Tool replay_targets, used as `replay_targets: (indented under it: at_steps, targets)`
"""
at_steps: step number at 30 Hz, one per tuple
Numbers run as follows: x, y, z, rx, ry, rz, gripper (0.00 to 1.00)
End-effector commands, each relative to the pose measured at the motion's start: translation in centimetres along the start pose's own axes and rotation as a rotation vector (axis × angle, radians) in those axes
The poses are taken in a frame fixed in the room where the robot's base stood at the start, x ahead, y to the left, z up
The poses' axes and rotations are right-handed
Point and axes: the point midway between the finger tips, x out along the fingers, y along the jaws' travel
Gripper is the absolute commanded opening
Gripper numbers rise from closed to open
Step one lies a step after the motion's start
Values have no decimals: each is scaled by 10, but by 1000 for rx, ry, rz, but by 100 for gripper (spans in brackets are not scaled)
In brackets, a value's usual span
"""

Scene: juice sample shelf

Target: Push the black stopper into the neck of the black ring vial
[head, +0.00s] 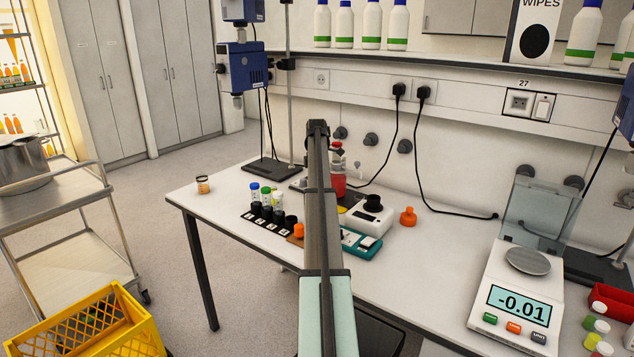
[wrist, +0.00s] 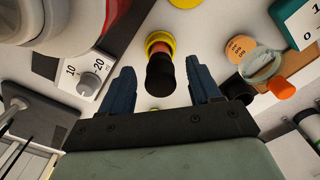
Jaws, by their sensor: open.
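In the wrist view my gripper (wrist: 161,72) is open, with one dark blue finger on each side of a black stopper (wrist: 160,79). A gap shows between each finger and the stopper. The stopper appears lined up with the black ring vial (wrist: 159,48), whose red-orange and yellow parts show just beyond it. I cannot tell how deep the stopper sits in the neck. In the head view my arm runs up the middle and hides my gripper, this stopper and most of the vial's surroundings.
A black rack (head: 268,216) with several dark pieces stands left of my arm. To the right are a white device with a black top (head: 369,218), a teal instrument (head: 361,242) and an orange stopper (head: 408,217). A scale (head: 512,298) stands farther right.

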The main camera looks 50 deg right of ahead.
Motion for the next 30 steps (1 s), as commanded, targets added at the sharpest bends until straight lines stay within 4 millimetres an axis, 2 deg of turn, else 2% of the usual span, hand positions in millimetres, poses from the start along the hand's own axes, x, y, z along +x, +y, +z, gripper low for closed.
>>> replay_targets:
  at_steps: [8,13,30]
  targets:
    - [-1,0,0,0,0,0,64]
    - [-14,1,0,0,0,1,64]
    - [-116,1,0,0,0,1,64]
